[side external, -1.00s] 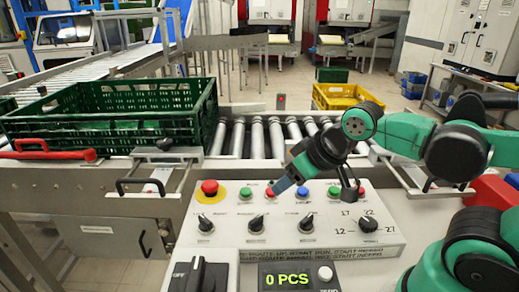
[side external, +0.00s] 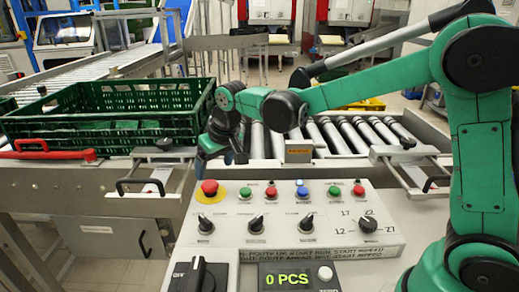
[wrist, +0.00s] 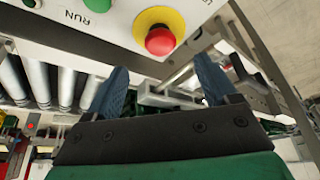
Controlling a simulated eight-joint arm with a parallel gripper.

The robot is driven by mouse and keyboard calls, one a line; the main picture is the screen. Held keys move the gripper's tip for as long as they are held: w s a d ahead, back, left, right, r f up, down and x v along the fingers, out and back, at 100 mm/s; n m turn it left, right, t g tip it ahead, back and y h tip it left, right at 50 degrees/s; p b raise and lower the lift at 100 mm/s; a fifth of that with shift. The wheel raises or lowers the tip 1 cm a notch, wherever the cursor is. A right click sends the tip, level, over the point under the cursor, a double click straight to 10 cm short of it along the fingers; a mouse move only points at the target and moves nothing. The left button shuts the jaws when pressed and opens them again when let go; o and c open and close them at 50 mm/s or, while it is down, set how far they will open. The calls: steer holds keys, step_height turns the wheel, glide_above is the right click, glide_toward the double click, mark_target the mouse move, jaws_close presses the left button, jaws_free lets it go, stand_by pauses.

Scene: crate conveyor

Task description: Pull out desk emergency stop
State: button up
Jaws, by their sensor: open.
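The desk emergency stop (side external: 209,187) is a red mushroom button on a yellow ring at the upper left of the white control panel (side external: 275,238). In the wrist view the emergency stop (wrist: 160,41) is near the top centre, beyond my fingertips. My gripper (side external: 202,158) is just behind and above the button in the side view, partly merged with the dark arm. In the wrist view my gripper (wrist: 161,75) has its two blue fingers spread apart with nothing between them. The fingers are apart from the button. Whether the button is pressed in or out cannot be told.
Green, red and blue buttons (side external: 302,190) and several black knobs (side external: 306,221) sit on the panel. A green crate (side external: 110,125) stands on the conveyor to the left, close to my gripper. Bare rollers (side external: 350,130) lie to the right. A counter (side external: 286,281) reads 0 PCS.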

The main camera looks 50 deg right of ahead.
mark_target(210, 183)
steer(key=shift+x, duration=2.9)
